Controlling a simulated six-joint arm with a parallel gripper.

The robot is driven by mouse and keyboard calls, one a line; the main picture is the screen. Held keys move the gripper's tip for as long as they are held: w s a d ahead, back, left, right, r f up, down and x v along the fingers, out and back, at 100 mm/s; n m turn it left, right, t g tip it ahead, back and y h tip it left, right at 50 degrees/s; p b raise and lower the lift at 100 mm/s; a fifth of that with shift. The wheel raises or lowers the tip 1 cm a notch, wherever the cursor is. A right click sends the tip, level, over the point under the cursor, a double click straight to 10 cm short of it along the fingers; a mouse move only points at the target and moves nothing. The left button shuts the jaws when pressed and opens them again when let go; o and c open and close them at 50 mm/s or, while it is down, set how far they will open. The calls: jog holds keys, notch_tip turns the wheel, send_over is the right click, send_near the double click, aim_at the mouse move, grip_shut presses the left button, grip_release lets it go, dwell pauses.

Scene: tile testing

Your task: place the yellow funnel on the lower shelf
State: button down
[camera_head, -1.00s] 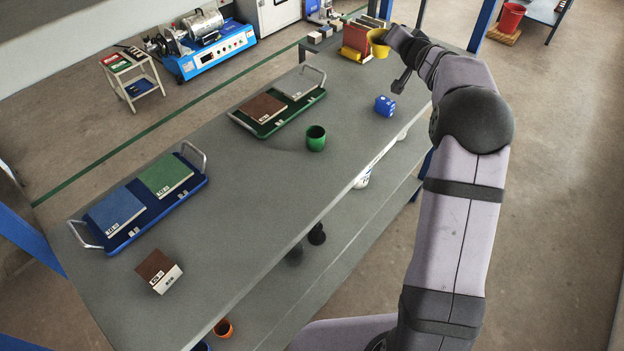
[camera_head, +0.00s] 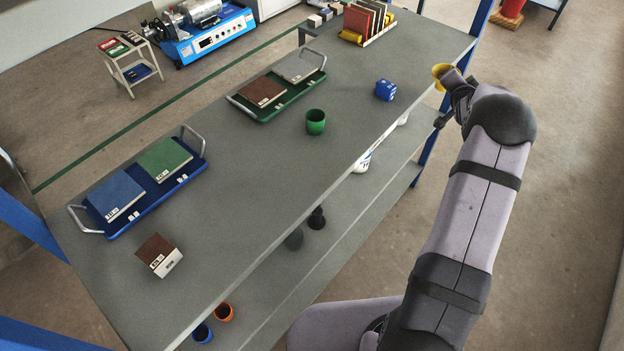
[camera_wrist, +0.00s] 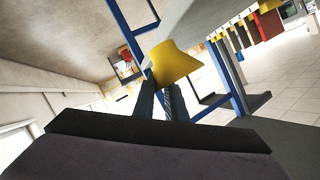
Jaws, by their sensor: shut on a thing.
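The yellow funnel (camera_head: 441,72) is held at the end of my arm, just off the right edge of the bench top near its far end. In the wrist view the funnel (camera_wrist: 174,64) sits at the fingertips, wide end up in that picture. My gripper (camera_head: 458,86) is shut on it; the fingers also show in the wrist view (camera_wrist: 160,98). The lower shelf (camera_head: 330,232) runs under the bench top along its right side. Its far part is partly hidden by the top.
A blue leg (camera_head: 428,150) stands at the far end. A blue cube (camera_head: 385,90) and green cup (camera_head: 315,121) are on top.

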jog(key=s+d+f+m+g+h, duration=0.3)
jog(key=s+d+f+m+h, duration=0.1)
jog(key=s+d+f, duration=0.6)
jog(key=s+d+f+m+g+h, duration=0.3)
jog(key=s+d+f, duration=0.4)
jog(key=s+f, duration=0.5)
jog(key=w+a+f+n+t+y, duration=0.1)
jog(key=w+a, duration=0.3)
jog(key=a, duration=0.4)
jog(key=w+a+f+n+t, duration=0.1)
jog(key=w+a+f, duration=0.15)
jog(key=a, duration=0.55)
jog(key=a+n+t+y, duration=0.2)
jog(key=a+y, duration=0.1)
jog(key=a, duration=1.7)
jog(key=s+a+r+n+t+y+b, duration=0.15)
jog(key=s+a+n+y, duration=0.25)
jog(key=s+a, duration=1.2)
notch_tip(320, 180, up, 12)
jog(key=d+m+h+p, duration=0.3)
jog(key=n+y+b, duration=0.2)
jog(key=y+b, duration=0.1)
jog(key=b, duration=2.3)
send_over(278, 275)
notch_tip(278, 275, down, 20)
jog(key=shift+f+b, duration=0.75)
jog(key=shift+f, duration=4.2)
